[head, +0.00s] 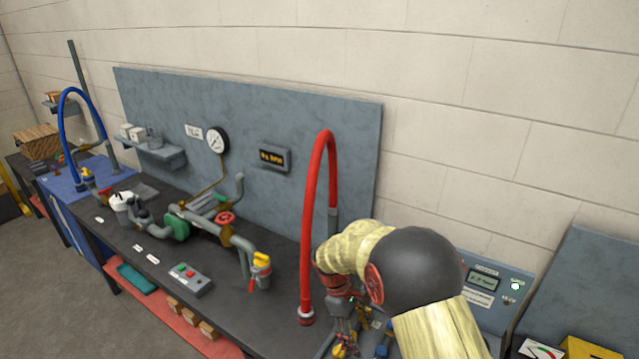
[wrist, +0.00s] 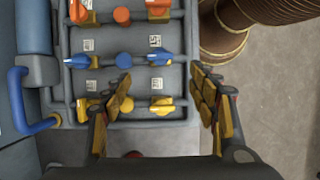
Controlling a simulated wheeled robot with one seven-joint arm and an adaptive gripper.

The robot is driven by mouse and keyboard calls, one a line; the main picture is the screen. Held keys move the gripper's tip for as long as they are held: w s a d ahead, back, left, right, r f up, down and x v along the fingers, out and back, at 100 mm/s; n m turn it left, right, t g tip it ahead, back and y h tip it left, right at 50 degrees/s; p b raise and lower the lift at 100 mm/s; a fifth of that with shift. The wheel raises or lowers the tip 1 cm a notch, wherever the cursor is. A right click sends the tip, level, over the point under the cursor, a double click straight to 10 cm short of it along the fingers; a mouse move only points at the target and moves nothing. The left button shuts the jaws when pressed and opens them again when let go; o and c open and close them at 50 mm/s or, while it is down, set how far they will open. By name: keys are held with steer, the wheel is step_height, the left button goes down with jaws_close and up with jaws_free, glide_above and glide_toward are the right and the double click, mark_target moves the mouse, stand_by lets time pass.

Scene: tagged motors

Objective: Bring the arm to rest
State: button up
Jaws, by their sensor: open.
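My gripper (wrist: 163,98) is open in the wrist view, with nothing between its two gold-padded fingers. Below it is a grey panel (wrist: 105,74) with blue, orange and yellow knobs and small printed tags. The left finger overlaps the panel's lower part in the picture; the right finger is over its right edge and the floor. I cannot tell whether either finger touches the panel. In the head view my arm reaches down at the lower right, and its own links and the bottom picture edge partly hide the gripper (head: 347,325).
A red hose (head: 308,220) arches up just left of my arm. A dark bench (head: 130,245) carries pipework, a red valve wheel (head: 226,218) and a button box (head: 183,280). A control box (head: 497,287) stands right of my arm. Open floor (head: 40,285) shows at the left.

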steer(key=s+d+r+m+t+y+b, duration=0.2)
steer(key=s+r+m+t+b, duration=0.2)
steer(key=s+r, duration=0.5)
steer(key=s+d+r+m+t+y+b, duration=0.1)
steer(key=s+r+m+t+b, duration=0.3)
steer(key=s+r, duration=0.6)
steer(key=s+d+m+b, duration=0.1)
steer(key=s+m, duration=0.1)
steer(key=s, duration=0.4)
steer(key=shift+m+y, duration=0.4)
steer(key=shift+d, duration=0.2)
